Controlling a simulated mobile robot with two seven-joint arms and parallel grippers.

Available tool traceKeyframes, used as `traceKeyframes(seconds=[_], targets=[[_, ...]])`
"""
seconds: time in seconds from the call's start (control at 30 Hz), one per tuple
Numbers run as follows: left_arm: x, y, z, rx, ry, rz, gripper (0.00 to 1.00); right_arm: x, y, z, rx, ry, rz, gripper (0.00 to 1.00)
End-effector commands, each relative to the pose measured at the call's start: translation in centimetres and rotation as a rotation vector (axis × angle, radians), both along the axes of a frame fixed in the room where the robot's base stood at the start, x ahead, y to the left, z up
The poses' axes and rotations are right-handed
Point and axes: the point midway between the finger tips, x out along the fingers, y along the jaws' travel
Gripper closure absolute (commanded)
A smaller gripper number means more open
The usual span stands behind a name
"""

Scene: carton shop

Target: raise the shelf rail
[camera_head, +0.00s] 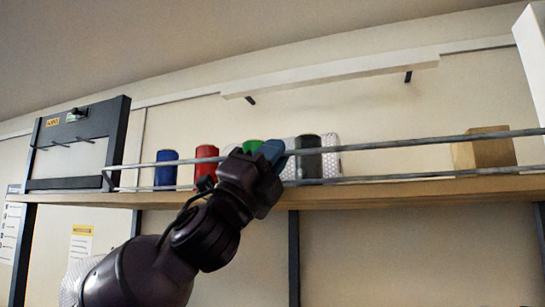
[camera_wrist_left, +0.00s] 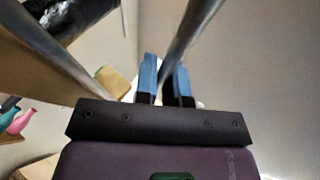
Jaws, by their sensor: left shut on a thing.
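The shelf rail (camera_head: 400,142) is a pair of thin grey metal bars along the front of the wooden shelf. Its upper bar runs above its lower bar, and both stand in front of the goods. My left gripper (camera_head: 271,151) reaches up from below to the upper bar, near the middle of its length. In the left wrist view the blue fingers (camera_wrist_left: 164,66) sit on either side of a grey rail bar (camera_wrist_left: 190,35), shut on it. The gripper hides part of the rail in the head view. My right gripper is in neither view.
On the wooden shelf (camera_head: 400,194) behind the rail stand a blue can (camera_head: 166,169), a red can (camera_head: 206,163), a green item (camera_head: 252,146), a dark can (camera_head: 309,157) and a brown box (camera_head: 484,148). A dark frame (camera_head: 118,140) stands at the left end.

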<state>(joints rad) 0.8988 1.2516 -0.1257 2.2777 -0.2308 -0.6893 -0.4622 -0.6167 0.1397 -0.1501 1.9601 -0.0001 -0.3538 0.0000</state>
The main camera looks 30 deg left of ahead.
Motion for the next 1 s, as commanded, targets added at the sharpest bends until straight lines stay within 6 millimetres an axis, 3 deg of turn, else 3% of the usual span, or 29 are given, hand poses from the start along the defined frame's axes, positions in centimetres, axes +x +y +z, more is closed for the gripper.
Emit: traceKeyframes(seconds=[0.77,0.8,0.9,1.0], targets=[[0.31,0.06,0.33,-0.017,0.073,-0.001,1.0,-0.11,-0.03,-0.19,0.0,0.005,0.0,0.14],[0.31,0.06,0.33,-0.017,0.073,-0.001,0.83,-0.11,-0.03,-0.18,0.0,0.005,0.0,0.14],[0.31,0.06,0.33,-0.018,0.073,0.0,0.68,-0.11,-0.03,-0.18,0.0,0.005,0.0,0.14],[0.31,0.06,0.33,-0.018,0.073,0.0,0.66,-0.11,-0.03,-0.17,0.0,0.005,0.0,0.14]])
